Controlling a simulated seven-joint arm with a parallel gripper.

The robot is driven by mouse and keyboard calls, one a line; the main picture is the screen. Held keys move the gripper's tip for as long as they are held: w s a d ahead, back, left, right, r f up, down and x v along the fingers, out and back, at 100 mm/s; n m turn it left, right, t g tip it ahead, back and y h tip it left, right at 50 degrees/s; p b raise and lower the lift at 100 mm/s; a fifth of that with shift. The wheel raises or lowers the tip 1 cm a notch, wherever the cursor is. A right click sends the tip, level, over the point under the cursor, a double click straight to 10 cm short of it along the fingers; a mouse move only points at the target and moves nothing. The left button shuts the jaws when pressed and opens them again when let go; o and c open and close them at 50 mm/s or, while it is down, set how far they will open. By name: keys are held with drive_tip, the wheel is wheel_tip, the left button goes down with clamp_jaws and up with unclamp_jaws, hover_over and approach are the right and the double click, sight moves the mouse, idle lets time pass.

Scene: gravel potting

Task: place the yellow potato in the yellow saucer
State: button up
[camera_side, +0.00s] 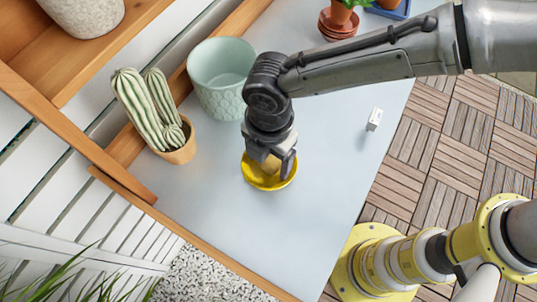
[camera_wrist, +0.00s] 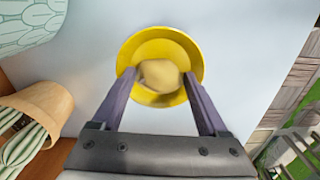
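The yellow saucer (camera_side: 249,177) is on the grey tabletop below my gripper; in the wrist view its rim (camera_wrist: 165,33) shows around the potato. The yellow potato (camera_wrist: 160,75), a dull pale yellow, lies between my fingertips and over the middle of the saucer. My gripper (camera_side: 273,163) points down at the saucer, and in the wrist view its two fingers (camera_wrist: 160,74) stand on either side of the potato. The fingertips are very close to its sides; I cannot tell whether they press on it. Whether the potato rests on the saucer's floor is hidden.
A pale green pot (camera_side: 220,85) and a potted cactus (camera_side: 160,120) stand left of the saucer. A small white block (camera_side: 374,119) lies to the right. Terracotta pots (camera_side: 338,22) and a blue tray (camera_side: 392,10) are at the back. The table's front is clear.

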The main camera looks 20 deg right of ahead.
sight(270, 159)
wheel_tip(270, 159, up, 12)
drive_tip(key=shift+r, duration=0.2)
idle(0.5)
drive_tip(key=shift+d, duration=0.1)
drive_tip(key=w+d+r+m+t, duration=0.1)
drive_tip(key=d+r+m, duration=0.25)
drive_tip(key=d, duration=0.45)
drive_tip(key=w+d+r+m+y, duration=0.1)
drive_tip(key=d+r+m, duration=0.25)
drive_tip(key=d, duration=0.45)
drive_tip(key=w+d+r+m+t, duration=0.1)
drive_tip(key=w+d+r+m, duration=0.15)
drive_tip(key=d+m, duration=0.4)
drive_tip(key=s+d+f+m+t, duration=0.1)
drive_tip(key=s+d+m, duration=0.5)
drive_tip(key=d, duration=0.4)
drive_tip(key=s+d+f+m+t+h, duration=0.1)
drive_tip(key=s+d+f+m+t, duration=0.1)
drive_tip(key=s+d+m, duration=0.4)
drive_tip(key=s+d, duration=0.3)
drive_tip(key=d, duration=0.1)
drive_tip(key=shift+m, duration=0.35)
